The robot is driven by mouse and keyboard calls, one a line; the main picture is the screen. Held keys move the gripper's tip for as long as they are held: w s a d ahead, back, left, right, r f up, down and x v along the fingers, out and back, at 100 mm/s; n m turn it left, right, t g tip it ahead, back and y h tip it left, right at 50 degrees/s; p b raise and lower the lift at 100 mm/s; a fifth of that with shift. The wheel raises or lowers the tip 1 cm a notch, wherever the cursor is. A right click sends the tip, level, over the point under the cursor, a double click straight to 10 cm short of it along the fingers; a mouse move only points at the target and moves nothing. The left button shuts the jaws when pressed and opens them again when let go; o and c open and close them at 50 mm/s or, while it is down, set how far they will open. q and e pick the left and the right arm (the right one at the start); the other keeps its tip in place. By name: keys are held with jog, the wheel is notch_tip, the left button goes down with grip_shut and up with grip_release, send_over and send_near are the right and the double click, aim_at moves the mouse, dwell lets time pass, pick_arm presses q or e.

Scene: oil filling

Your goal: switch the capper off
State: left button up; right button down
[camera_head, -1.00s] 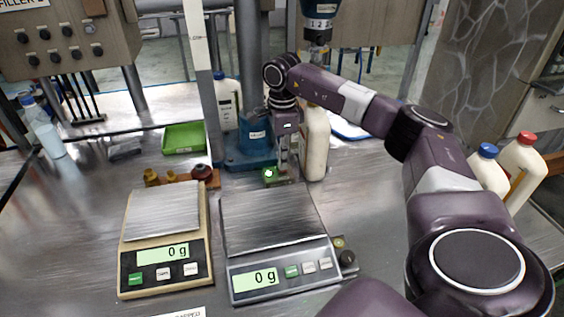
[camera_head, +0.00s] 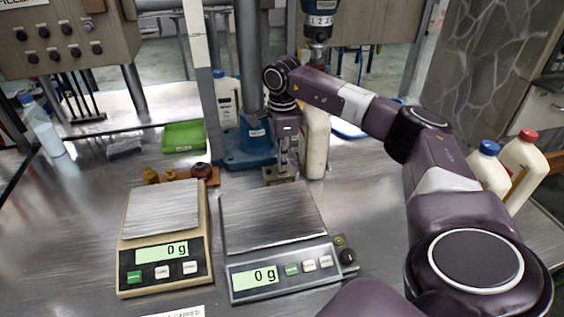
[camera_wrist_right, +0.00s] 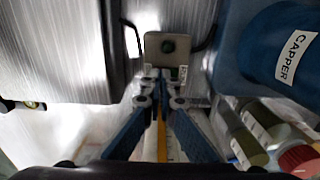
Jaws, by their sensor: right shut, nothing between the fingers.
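The capper's blue base (camera_head: 240,150) stands behind the silver scale. It also shows with its CAPPER label in the right wrist view (camera_wrist_right: 296,58). The capper's blue head (camera_head: 320,22) hangs above, at the top. A small switch box (camera_head: 270,174) sits at the foot of the capper. In the right wrist view the box (camera_wrist_right: 157,61) carries a dark green, unlit button (camera_wrist_right: 168,45). My right gripper (camera_head: 284,174) is shut and empty, its tips right at the box's near edge. Whether they touch it, I cannot tell. My left gripper is out of view.
A beige scale (camera_head: 125,256) and a silver scale (camera_head: 235,268), both reading 0 g, stand in front. A white bottle (camera_head: 315,148) stands close right of my gripper. A green tray (camera_head: 184,137) and brown holder (camera_head: 176,178) are left. Two capped jugs stand at right.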

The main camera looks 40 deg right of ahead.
jog(key=shift+f, duration=0.1)
notch_tip(320, 180, up, 2)
jog(key=shift+r+p, duration=0.1)
jog(key=shift+p, duration=0.95)
jog(key=shift+r+p, duration=0.3)
jog(key=shift+r, duration=0.05)
notch_tip(320, 180, up, 2)
jog(key=shift+p, duration=0.9)
jog(key=shift+r+p, duration=0.9)
jog(key=shift+r, duration=0.2)
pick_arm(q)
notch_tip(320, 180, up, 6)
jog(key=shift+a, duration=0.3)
pick_arm(e)
jog(key=shift+f, duration=0.1)
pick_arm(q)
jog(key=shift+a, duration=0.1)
pick_arm(e)
jog(key=shift+s, duration=0.1)
